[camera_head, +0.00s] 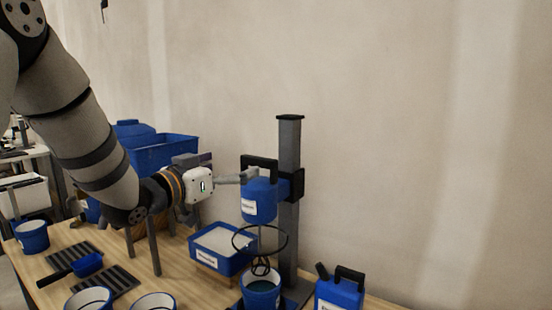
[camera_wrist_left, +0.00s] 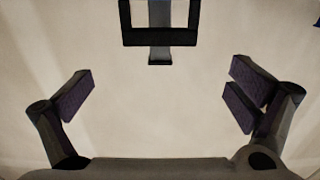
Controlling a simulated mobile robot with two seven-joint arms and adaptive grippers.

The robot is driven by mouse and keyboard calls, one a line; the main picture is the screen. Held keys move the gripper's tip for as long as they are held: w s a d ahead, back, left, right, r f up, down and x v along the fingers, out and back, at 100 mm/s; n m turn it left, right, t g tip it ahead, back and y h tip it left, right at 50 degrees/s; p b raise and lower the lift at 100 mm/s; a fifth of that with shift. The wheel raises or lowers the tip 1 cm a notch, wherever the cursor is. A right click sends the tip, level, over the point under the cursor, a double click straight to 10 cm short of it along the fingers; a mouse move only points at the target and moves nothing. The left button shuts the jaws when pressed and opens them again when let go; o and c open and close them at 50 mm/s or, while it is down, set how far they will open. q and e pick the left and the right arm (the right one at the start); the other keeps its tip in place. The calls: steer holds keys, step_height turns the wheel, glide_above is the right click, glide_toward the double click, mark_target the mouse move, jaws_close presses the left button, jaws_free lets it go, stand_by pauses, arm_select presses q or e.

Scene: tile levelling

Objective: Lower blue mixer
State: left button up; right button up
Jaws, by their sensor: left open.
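The blue mixer (camera_head: 259,200) hangs upright on a grey column stand (camera_head: 289,150), with a black handle (camera_head: 260,162) on top. Its whisk (camera_head: 260,267) reaches to the mouth of a blue bucket (camera_head: 262,290) holding dark liquid, below a black ring (camera_head: 260,239). My left gripper (camera_head: 231,168) is open at the left of the handle, one finger close to it. In the left wrist view my left gripper (camera_wrist_left: 163,85) has its fingers wide apart with nothing between them, and the black handle (camera_wrist_left: 160,38) shows at the top centre. Contact cannot be told.
A blue tub of pale material (camera_head: 221,248) stands left of the stand. A blue jug (camera_head: 340,290) stands at the right. Large blue bins (camera_head: 165,153) are behind my arm. Buckets (camera_head: 31,237), a blue scoop (camera_head: 88,264) and dark grates (camera_head: 107,285) crowd the table's left.

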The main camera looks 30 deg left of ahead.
mark_target(256, 159)
arm_select(q)
steer(key=w, duration=1)
steer(key=shift+d+f, duration=0.15)
steer(key=shift+d, duration=0.25)
